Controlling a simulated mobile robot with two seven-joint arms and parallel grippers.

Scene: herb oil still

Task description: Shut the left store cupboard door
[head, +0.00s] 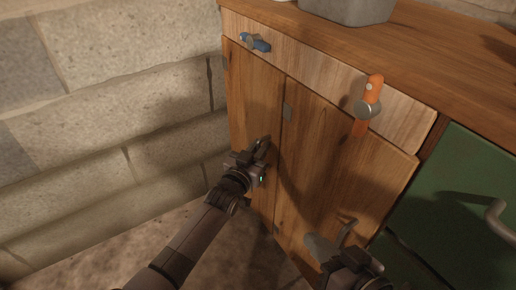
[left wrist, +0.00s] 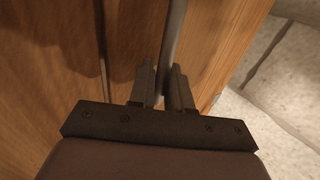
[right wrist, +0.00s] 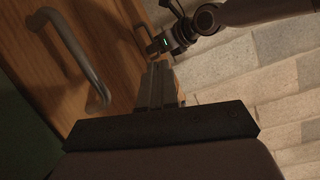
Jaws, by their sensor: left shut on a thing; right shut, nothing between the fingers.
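The left store cupboard door (head: 255,115) is a wooden panel beside the stone wall. It looks about level with the right door (head: 335,165); I cannot tell whether a small gap remains. My left gripper (head: 263,149) is at the left door, shut on its grey bar handle. That handle (left wrist: 174,45) runs between the fingers (left wrist: 165,88) in the left wrist view. My right gripper (head: 318,245) is shut and empty, low in front of the right door. Its closed fingers (right wrist: 156,84) show in the right wrist view, apart from the right door's handle (right wrist: 82,55).
A green front (head: 460,190) with a grey handle stands at right. A grey container (head: 347,10) sits on the top. The stone wall (head: 110,110) is close at left.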

